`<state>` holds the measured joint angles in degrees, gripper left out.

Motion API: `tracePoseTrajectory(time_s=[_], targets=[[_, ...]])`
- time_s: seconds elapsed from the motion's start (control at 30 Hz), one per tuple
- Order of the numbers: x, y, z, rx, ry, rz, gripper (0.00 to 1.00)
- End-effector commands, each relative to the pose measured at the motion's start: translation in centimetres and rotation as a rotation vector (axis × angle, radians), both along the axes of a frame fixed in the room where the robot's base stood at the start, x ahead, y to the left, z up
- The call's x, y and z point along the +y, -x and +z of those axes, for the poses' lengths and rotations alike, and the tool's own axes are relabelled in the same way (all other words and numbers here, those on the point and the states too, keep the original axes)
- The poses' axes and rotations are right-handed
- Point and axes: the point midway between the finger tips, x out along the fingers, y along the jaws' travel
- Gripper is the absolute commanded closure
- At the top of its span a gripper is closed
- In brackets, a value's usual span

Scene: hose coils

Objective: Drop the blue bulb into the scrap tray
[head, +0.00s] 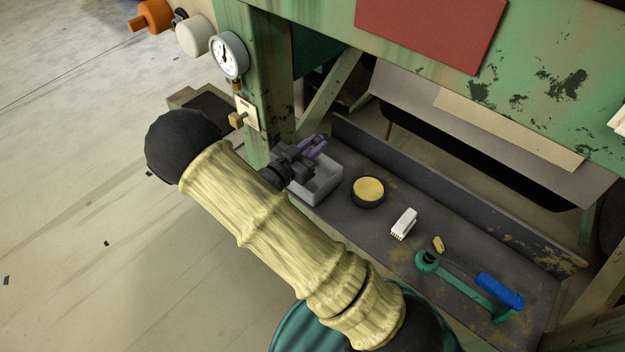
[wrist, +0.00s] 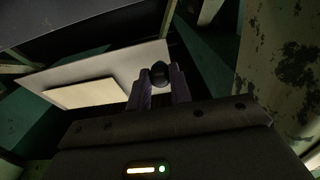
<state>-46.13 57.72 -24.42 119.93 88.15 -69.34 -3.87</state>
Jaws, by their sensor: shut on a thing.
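My gripper (head: 314,148) is over the grey open-topped tray (head: 326,189), which stands at the left end of the dark shelf; I take it to be the scrap tray. In the wrist view my gripper (wrist: 159,82) is shut on a small dark round thing (wrist: 160,70), held between the fingertips. It fits the blue bulb, but it looks nearly black in the shade and its colour is hard to tell. In the head view the held thing cannot be made out. My arm hides part of the tray's left side.
Along the shelf (head: 340,218) are a round yellow-topped tin (head: 369,189), a white block (head: 404,223), a small yellow piece (head: 438,244) and a green tool (head: 462,286) beside a blue ribbed roll (head: 500,290). A green post with a gauge (head: 229,55) stands left of the tray.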

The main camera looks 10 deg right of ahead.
Motion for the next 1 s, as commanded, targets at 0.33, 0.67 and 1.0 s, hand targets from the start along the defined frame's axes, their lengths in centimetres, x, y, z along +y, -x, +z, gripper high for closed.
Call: tracePoseTrajectory(time_s=[0.33,0.67,1.0], targets=[[0.0,0.0,-4.3,-0.001,0.000,0.000,1.00],[0.1,0.0,-4.9,-0.001,0.000,0.002,1.00],[0.1,0.0,-4.9,-0.001,-0.001,0.003,0.54]])
